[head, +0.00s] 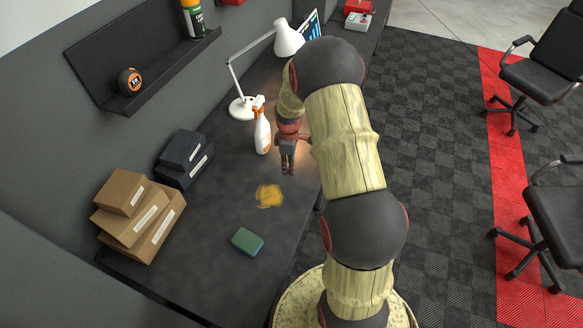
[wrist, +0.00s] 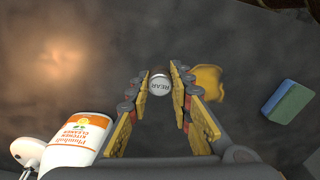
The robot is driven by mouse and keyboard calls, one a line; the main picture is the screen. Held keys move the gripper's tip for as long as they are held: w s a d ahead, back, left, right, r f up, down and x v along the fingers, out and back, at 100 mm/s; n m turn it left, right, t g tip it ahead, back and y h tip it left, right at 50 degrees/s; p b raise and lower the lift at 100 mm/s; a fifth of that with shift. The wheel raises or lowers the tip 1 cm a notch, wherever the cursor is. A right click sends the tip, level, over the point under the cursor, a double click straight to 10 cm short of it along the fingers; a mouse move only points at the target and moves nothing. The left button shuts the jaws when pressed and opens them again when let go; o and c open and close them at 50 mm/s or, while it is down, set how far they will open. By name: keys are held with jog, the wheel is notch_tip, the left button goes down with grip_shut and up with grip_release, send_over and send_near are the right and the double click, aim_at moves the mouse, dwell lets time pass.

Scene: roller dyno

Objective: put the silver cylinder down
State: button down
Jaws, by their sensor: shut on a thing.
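My gripper (head: 288,166) hangs over the dark table, to the right of the spray bottle. In the wrist view my gripper (wrist: 162,88) is shut on the silver cylinder (wrist: 160,87), a small round piece with "REAR" on its grey end face. It sits between the two fingertips. In the head view the cylinder cannot be made out. Whether it touches the table cannot be told.
A spray bottle (head: 262,132) stands close to my gripper. A yellow cloth (head: 269,196) and a green-blue sponge (head: 247,241) lie nearby. A white lamp (head: 243,107) stands behind; cardboard boxes (head: 137,216) and dark boxes (head: 185,158) are at left. Bare table lies between.

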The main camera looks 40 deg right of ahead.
jog(key=d+f, duration=0.1)
jog(key=w+f, duration=0.1)
jog(key=d+f, duration=0.1)
jog(key=shift+w+d+f, duration=0.3)
jog(key=shift+f, duration=0.1)
jog(key=shift+d+f+p, duration=0.15)
jog(key=shift+f+p, duration=0.2)
jog(key=shift+f, duration=1.3)
jog(key=shift+f, duration=0.1)
jog(key=c, duration=1.6)
grip_release()
jog(key=shift+w, duration=0.1)
